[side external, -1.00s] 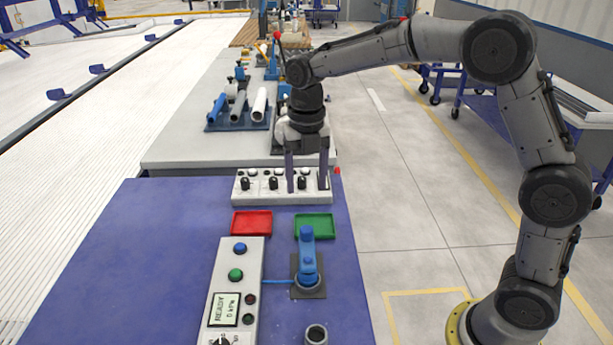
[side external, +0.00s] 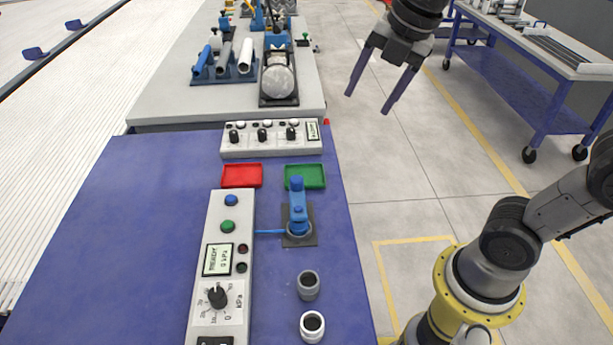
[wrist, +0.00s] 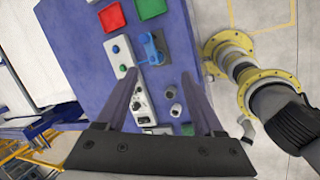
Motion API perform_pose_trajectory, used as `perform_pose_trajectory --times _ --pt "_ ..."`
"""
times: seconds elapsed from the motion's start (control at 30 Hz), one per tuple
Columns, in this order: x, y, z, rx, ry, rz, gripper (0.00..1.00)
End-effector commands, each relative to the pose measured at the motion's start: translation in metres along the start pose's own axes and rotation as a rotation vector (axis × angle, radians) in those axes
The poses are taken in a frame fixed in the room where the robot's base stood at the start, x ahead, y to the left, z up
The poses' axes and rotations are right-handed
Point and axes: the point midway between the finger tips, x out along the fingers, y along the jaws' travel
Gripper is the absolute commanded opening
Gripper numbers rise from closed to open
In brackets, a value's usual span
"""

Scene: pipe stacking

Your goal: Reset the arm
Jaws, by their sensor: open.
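My gripper (side external: 378,82) is open and empty, with its two long dark fingers apart. In the side external view it hangs in the air at the upper right, over the grey floor beside the blue table (side external: 120,230). It is clear of the table and touches nothing. In the wrist view my gripper (wrist: 170,85) has its fingers spread, with the control panel and two short pipe pieces seen between and beyond them. My arm is partly out of the side external view.
On the table are a control panel (side external: 222,270), a rear panel (side external: 262,138), red (side external: 242,176) and green (side external: 305,177) trays, a blue clamp (side external: 298,210), a grey pipe piece (side external: 308,284) and a white one (side external: 312,326). Behind stands a pipe rack (side external: 225,66).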

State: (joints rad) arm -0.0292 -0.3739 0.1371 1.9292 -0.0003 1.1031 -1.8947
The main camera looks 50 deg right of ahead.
Motion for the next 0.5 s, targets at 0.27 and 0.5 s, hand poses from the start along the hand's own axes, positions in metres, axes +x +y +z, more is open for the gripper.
perform_pose_trajectory --times 0.27,0.5 --pt "-0.009 -0.074 -0.02 0.685 -0.007 0.114 0.69" --pt "0.009 -0.118 -0.034 1.267 0.035 0.157 0.69"
